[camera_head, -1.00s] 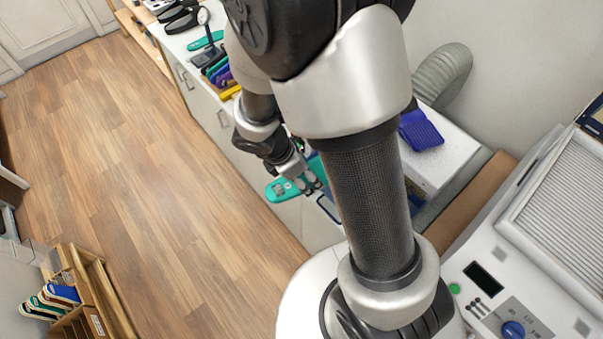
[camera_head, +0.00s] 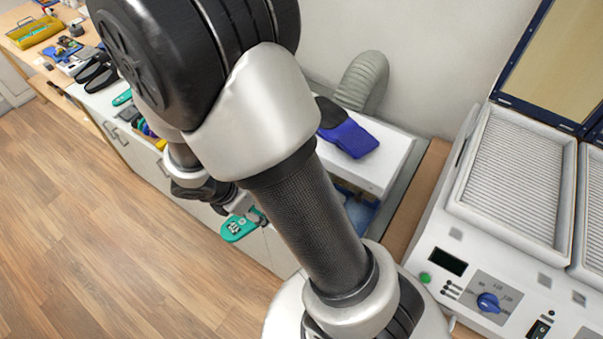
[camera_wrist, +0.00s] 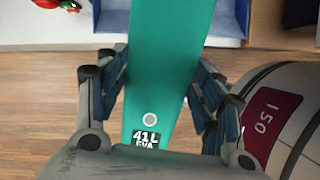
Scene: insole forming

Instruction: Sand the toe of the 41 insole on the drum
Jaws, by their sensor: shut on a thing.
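The 41 insole is a green slab marked "41L EVA" with a pale round dot. It fills the middle of the wrist view (camera_wrist: 165,75), and its far end runs out of the top of that picture. My gripper (camera_wrist: 158,90) is shut on it, with a finger along each side. In the head view the insole's green end (camera_head: 238,226) shows below my gripper (camera_head: 250,210), over the floor beside the cabinet. My arm hides much of the gripper there. I cannot make out the drum in these frames; my arm covers part of the white machine.
A heater unit with a blue knob (camera_head: 488,302) is at right. A bench with black soles (camera_head: 97,75) is upper left; the wooden floor is clear.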

